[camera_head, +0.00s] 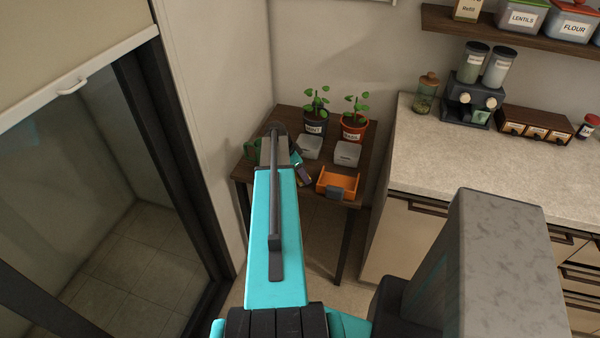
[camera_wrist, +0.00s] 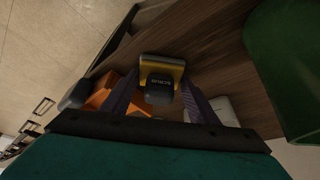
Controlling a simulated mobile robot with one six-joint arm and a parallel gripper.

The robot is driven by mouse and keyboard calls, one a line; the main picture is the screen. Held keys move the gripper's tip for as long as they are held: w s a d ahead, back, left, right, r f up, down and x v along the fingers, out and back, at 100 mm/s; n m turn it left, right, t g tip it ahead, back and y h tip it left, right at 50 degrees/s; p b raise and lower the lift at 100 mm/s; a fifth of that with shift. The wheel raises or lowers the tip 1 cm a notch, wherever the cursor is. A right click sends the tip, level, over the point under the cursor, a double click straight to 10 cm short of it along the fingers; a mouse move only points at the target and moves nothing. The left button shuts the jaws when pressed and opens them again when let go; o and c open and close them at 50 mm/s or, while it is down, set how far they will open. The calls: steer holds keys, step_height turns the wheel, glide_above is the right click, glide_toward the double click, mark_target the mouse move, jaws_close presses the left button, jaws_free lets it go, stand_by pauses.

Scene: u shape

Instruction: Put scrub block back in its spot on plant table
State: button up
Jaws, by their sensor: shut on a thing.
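The scrub block, yellow with a dark labelled face (camera_wrist: 162,69), is between the two fingers of my gripper (camera_wrist: 161,82) in the wrist view. My gripper is shut on it. The plant table (camera_head: 283,193) is a dark wooden table in the corner. In the head view my gripper (camera_head: 303,173) is over the table's front left part, mostly hidden behind my arm, and I cannot make out the block there. Whether the block touches the tabletop I cannot tell.
An orange tray (camera_head: 337,182) is at the table's front right; a green object (camera_head: 251,149) is at left. White boxes (camera_head: 347,153) and potted plants (camera_head: 354,125) stand behind. The wall borders the left, a counter (camera_head: 450,150) the right.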

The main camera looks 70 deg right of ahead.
steer(key=o, duration=0.9)
steer(key=shift+o, duration=0.2)
steer(key=shift+r, duration=0.1)
steer(key=b+v, duration=0.4)
steer(key=v, duration=0.8)
steer(key=shift+a, duration=0.1)
stand_by(0.4)
